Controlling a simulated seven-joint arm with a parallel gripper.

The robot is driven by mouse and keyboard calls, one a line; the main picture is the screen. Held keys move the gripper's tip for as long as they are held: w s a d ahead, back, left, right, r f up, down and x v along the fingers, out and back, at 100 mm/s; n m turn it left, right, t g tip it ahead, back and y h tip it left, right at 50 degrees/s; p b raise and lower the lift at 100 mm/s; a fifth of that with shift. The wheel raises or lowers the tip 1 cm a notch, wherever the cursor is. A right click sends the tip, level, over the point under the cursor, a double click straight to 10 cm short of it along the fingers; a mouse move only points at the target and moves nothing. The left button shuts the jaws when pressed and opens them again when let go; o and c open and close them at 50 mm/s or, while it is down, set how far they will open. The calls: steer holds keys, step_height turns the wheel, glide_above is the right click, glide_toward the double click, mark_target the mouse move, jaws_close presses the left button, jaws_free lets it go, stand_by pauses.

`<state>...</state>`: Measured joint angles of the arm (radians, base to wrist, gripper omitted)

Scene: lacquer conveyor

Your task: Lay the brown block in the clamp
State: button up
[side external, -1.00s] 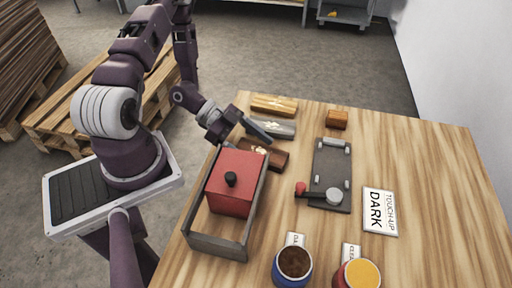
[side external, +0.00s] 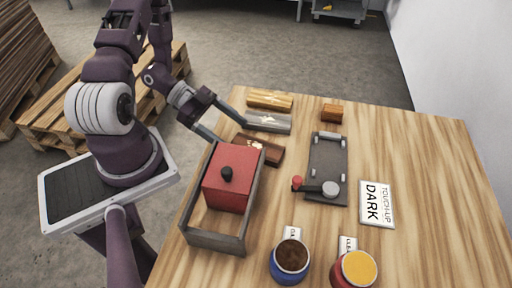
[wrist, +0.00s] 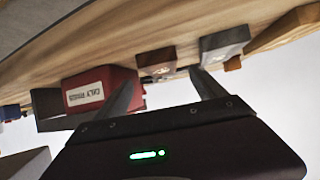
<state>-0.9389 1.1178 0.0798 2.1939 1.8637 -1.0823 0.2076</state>
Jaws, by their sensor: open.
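The brown block (side external: 262,149) is dark, with a pale patch on top, and lies on the table behind the red box. In the wrist view the brown block (wrist: 156,61) shows beyond and between my fingers. My gripper (side external: 234,134) is open and empty at the table's left edge, with its fingers apart and pointing toward the block. It also shows in the wrist view (wrist: 163,75). The clamp (side external: 327,165) is a dark grey plate with light pads along its sides, a round disc and a red-knobbed lever at its front. No block lies on it.
A grey tray (side external: 215,241) holds a red box (side external: 232,178) close to the brown block. A grey block (side external: 268,122) and a light wood block (side external: 270,100) lie behind it. A small orange-brown block (side external: 332,113), two paint pots and a DARK card (side external: 377,204) stand around the clamp.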

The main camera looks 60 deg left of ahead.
mark_target(255, 146)
steer(key=x, duration=0.7)
steer(key=shift+w+d+r, duration=0.2)
steer(key=shift+w+r, duration=0.05)
steer(key=shift+r, duration=0.1)
steer(key=c, duration=1.7)
step_height(255, 146, up, 10)
steer(key=w+r+n+t+y, duration=0.1)
steer(key=w+r+n+y, duration=0.1)
steer(key=w+r, duration=0.2)
steer(key=w+r+n+t+y, duration=0.2)
steer(key=w+r+n, duration=0.1)
steer(key=w+r, duration=0.1)
steer(key=w+r+n+t+y, duration=0.1)
steer(key=w+r+n+y, duration=0.1)
steer(key=w+r, duration=0.2)
steer(key=shift+a+r+n+t+y, duration=0.2)
steer(key=shift+r+n+t+y, duration=0.15)
steer(key=shift+r, duration=0.45)
